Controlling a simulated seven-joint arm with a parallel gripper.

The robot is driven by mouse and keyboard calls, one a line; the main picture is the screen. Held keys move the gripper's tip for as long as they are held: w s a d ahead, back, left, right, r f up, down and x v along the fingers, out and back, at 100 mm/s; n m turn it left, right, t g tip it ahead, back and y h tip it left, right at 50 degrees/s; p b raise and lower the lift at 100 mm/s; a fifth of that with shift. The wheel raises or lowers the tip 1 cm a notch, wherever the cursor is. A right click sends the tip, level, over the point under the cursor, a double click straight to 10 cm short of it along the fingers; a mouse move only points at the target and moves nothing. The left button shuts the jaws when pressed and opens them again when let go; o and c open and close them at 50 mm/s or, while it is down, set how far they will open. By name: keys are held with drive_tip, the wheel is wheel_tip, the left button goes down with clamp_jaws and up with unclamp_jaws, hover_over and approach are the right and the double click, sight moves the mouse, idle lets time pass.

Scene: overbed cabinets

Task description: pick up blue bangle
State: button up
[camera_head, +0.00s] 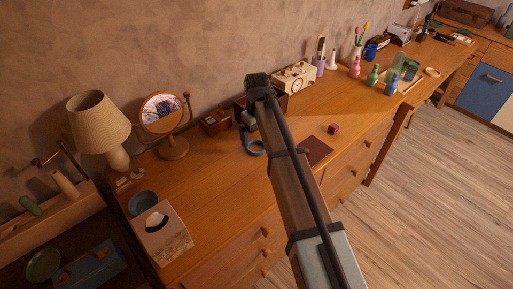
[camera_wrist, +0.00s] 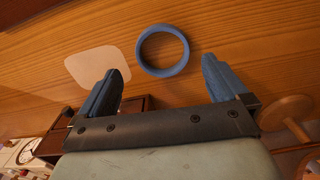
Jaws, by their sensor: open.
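The blue bangle (camera_wrist: 163,73) lies flat on the wooden desk top (camera_wrist: 230,30) as an open ring in the wrist view. In the head view the bangle (camera_head: 256,152) shows just below my gripper, partly behind my arm. My gripper (camera_wrist: 159,65) is open and empty. In the wrist view its two dark blue fingers stand apart, one to each side of the bangle's lower part in the picture. The fingers look apart from the bangle; their height above the desk is hard to tell. In the head view my gripper (camera_head: 246,131) is largely hidden by my arm.
A round mirror (camera_head: 162,115) on a stand, a lamp (camera_head: 98,125), a tissue box (camera_head: 162,234) and a blue bowl (camera_head: 142,203) are to the left. A small reddish box (camera_head: 215,122), a cream clock radio (camera_head: 295,77) and a red cube (camera_head: 333,128) are nearby.

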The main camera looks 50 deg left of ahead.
sight(256, 149)
drive_tip(key=f, duration=0.4)
drive_tip(key=shift+s+d, duration=0.2)
drive_tip(key=shift+c, duration=0.4)
drive_tip(key=c, duration=1)
drive_tip(key=shift+r, duration=0.15)
